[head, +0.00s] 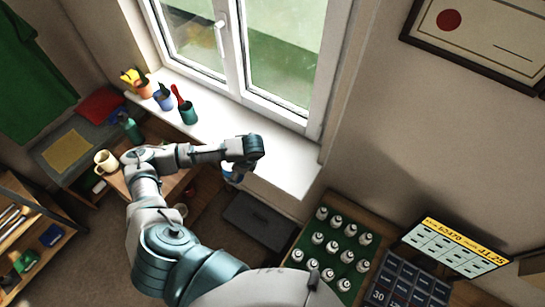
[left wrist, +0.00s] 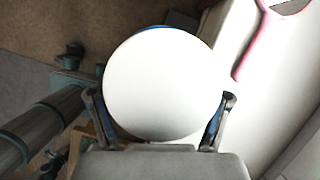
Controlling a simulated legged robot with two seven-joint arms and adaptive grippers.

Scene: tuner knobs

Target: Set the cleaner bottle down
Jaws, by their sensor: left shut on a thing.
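My left gripper (head: 236,163) is over the front edge of the white window sill (head: 283,166). It is shut on the cleaner bottle (head: 230,174), which shows only as a small blue and white part below the wrist. In the left wrist view the bottle (left wrist: 158,85) is a large white round shape with a blue edge at the top. The gripper's two fingers (left wrist: 160,105) are on either side of it. The bottle's lower part is hidden, and I cannot tell whether it touches anything. My right gripper is not in view.
A mug (head: 105,161) and a green bottle (head: 131,129) are at the left.

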